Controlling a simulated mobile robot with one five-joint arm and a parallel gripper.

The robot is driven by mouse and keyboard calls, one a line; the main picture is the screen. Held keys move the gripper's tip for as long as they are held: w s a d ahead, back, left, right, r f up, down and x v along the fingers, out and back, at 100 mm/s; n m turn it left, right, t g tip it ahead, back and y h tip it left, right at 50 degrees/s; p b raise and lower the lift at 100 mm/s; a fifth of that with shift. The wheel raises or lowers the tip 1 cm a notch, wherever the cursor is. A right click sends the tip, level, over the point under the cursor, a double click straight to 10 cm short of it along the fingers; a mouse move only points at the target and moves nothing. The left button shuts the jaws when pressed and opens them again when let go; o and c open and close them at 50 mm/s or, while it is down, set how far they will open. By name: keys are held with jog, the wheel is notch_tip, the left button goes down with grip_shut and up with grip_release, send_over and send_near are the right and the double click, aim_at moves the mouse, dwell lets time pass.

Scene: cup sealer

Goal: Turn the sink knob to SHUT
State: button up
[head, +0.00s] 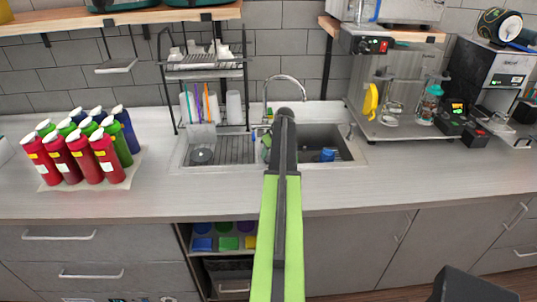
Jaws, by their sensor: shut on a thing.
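No knob can be made out for sure. The area at the faucet's base is partly covered by my arm, and any SHUT marking is too small to read.
A dish rack (206,70) stands left of the faucet. Several red, green and blue bottles (85,145) stand on the left counter. A blue item (328,154) lies in the right basin. A coffee machine (400,105) stands at right. The front counter (400,180) is clear.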

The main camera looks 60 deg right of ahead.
jog(key=shift+d, duration=0.1)
jog(key=o, duration=1.4)
jog(key=shift+c, duration=0.2)
jog(key=shift+r, duration=0.1)
jog(key=p+v, duration=1.6)
jog(key=v, duration=0.1)
jog(key=shift+r, duration=0.2)
